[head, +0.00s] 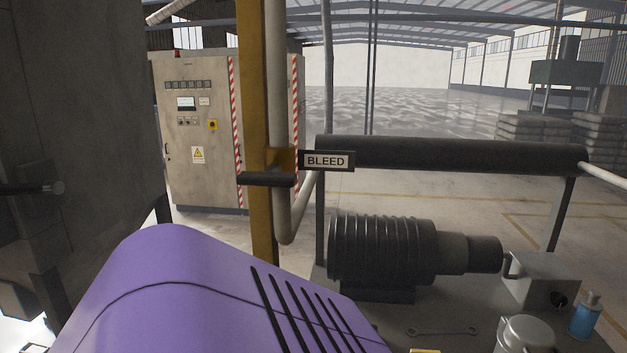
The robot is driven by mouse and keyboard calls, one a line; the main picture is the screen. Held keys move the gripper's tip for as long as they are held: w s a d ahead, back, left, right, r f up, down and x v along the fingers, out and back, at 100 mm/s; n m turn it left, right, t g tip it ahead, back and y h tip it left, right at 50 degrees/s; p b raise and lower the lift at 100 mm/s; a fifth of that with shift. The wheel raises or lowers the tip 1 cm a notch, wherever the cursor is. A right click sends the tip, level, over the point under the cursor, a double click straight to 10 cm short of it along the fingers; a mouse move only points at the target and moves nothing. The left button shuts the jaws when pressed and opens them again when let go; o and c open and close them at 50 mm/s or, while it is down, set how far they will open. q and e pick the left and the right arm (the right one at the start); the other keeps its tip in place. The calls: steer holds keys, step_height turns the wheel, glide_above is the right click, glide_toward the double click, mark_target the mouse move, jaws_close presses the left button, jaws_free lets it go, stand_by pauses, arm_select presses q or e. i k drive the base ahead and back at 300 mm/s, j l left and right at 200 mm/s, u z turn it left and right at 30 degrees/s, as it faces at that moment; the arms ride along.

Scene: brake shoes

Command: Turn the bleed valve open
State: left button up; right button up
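A small plate lettered BLEED (326,161) sits in the middle of the head view, beside a vertical pale pipe (278,100). Just left of and below the plate, a short dark bar (266,179), which looks like the bleed valve's handle, lies level across the pipe and a yellow post. A brass-coloured part (281,158) shows just above the bar. The valve body itself is not clearly seen. Neither of my grippers is in view, and nothing is seen touching the bar.
A yellow post (250,90) stands beside the pipe. A thick dark horizontal cylinder (450,155) runs to the right. Below it are a ribbed motor (380,250), a wrench (440,332) and a blue bottle (585,315). An electrical cabinet (195,130) stands behind.

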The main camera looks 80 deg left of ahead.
mark_target(273, 176)
steer(key=u, duration=0.45)
steer(key=k+j+u, duration=0.1)
steer(key=u, duration=0.35)
steer(key=j+u, duration=0.1)
steer(key=u, duration=0.35)
steer(key=k+j+u, duration=0.1)
steer(key=u, duration=0.35)
steer(key=j+u, duration=0.1)
steer(key=u, duration=0.35)
